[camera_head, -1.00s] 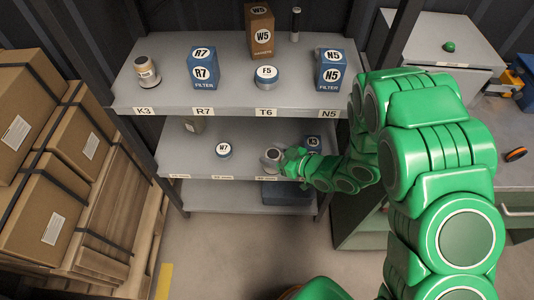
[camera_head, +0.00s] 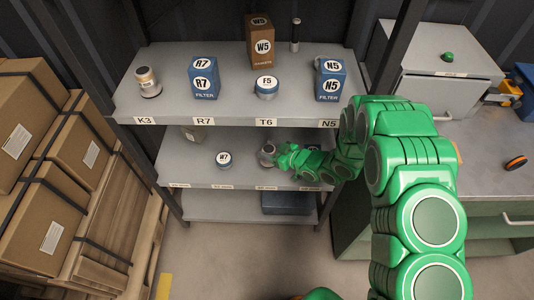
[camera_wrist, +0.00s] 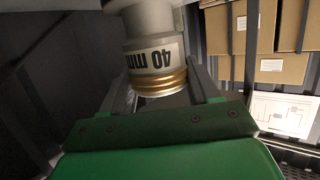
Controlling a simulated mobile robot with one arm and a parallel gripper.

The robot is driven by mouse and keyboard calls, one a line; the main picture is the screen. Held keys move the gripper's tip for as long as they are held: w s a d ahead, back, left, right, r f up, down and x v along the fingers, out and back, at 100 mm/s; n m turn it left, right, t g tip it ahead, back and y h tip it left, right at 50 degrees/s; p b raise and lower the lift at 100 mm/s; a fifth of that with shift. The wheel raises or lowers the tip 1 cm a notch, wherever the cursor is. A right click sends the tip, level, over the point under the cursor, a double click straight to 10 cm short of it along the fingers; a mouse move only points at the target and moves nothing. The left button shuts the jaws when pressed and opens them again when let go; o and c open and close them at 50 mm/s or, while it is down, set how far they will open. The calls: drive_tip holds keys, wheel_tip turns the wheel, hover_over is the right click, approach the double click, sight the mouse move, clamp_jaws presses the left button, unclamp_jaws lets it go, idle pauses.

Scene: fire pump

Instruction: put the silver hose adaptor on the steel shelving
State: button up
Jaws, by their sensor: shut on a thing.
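The silver hose adaptor (camera_wrist: 150,55) has a white "40 mm" label, upside down in the wrist view, and a brass threaded ring. My gripper (camera_wrist: 160,88) is shut on it, with one finger on each side. In the head view the adaptor (camera_head: 267,154) is at the middle level of the steel shelving (camera_head: 200,175), right of the W7 tin (camera_head: 224,159). My gripper (camera_head: 276,155) reaches in from the right, under the upper shelf. I cannot tell whether the adaptor touches the shelf board.
The upper shelf holds a pale cylinder (camera_head: 148,82), blue R7 boxes (camera_head: 203,77), a W5 box (camera_head: 260,42), an F5 tin (camera_head: 266,87) and an N5 box (camera_head: 330,80). Boxes (camera_head: 60,150) stand left. A workbench (camera_head: 485,150) is right. The middle shelf's front is mostly clear.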

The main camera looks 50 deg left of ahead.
drive_tip(key=shift+w+a+f, duration=0.3)
drive_tip(key=shift+a+f, duration=0.2)
drive_tip(key=shift+f, duration=0.75)
drive_tip(key=shift+w+a+f, duration=0.35)
drive_tip(key=shift+a+f, duration=0.2)
drive_tip(key=shift+f, duration=0.7)
drive_tip(key=shift+w+a+f, duration=0.3)
drive_tip(key=shift+a+f, duration=0.2)
drive_tip(key=shift+f, duration=0.75)
drive_tip(key=shift+f, duration=0.1)
drive_tip(key=o, duration=1.3)
drive_tip(key=shift+v, duration=3.8)
